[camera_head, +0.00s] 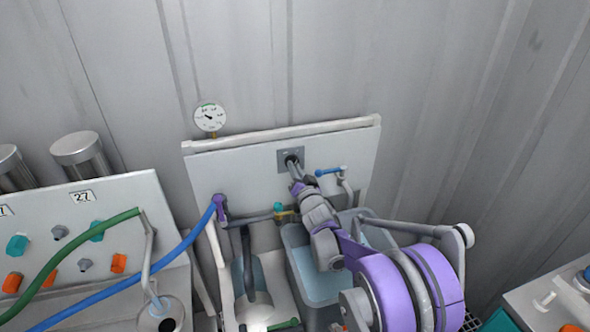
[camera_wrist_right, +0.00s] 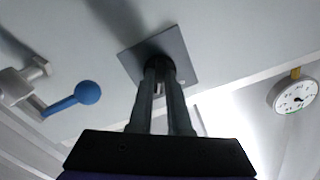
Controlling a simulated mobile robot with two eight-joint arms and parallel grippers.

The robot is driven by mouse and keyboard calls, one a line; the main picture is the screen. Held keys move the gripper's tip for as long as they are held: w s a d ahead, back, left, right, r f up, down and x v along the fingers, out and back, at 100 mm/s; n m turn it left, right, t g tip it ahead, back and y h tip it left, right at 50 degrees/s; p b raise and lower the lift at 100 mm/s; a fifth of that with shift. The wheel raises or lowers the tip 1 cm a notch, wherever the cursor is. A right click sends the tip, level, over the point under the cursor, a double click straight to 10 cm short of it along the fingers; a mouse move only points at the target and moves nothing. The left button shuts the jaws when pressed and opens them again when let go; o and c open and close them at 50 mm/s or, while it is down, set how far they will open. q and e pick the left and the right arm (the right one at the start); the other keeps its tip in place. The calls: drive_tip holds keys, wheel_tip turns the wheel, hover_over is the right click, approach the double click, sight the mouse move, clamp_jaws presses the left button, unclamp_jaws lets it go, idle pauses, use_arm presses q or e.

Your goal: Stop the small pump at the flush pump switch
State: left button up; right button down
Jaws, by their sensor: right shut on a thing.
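The flush pump switch has a grey square plate (camera_head: 282,155) on the white wall panel, with a dark knob at its middle. It also shows in the right wrist view as a grey plate (camera_wrist_right: 183,48) with the dark knob partly hidden between my fingers. My right gripper (camera_head: 292,163) reaches up to the plate and is shut on the switch knob. Its two fingers (camera_wrist_right: 160,72) stand on either side of the knob. How the knob is turned cannot be made out. My left gripper is not in view.
A blue-handled valve (camera_head: 329,172) sits right of the switch, close to my right arm. A gauge (camera_head: 210,117) is at the panel's upper left. Blue (camera_head: 140,274) and green hoses (camera_head: 75,246) cross the left side. A basin (camera_head: 303,262) stands below the panel.

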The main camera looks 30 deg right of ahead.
drive_tip(key=shift+n, duration=0.4)
drive_tip(key=n+b, duration=0.1)
drive_tip(key=n, duration=1)
drive_tip(key=shift+d, duration=0.1)
idle(0.6)
drive_tip(key=c, duration=0.9)
unclamp_jaws()
drive_tip(key=shift+o, duration=0.2)
drive_tip(key=b+v, duration=0.1)
drive_tip(key=v, duration=1)
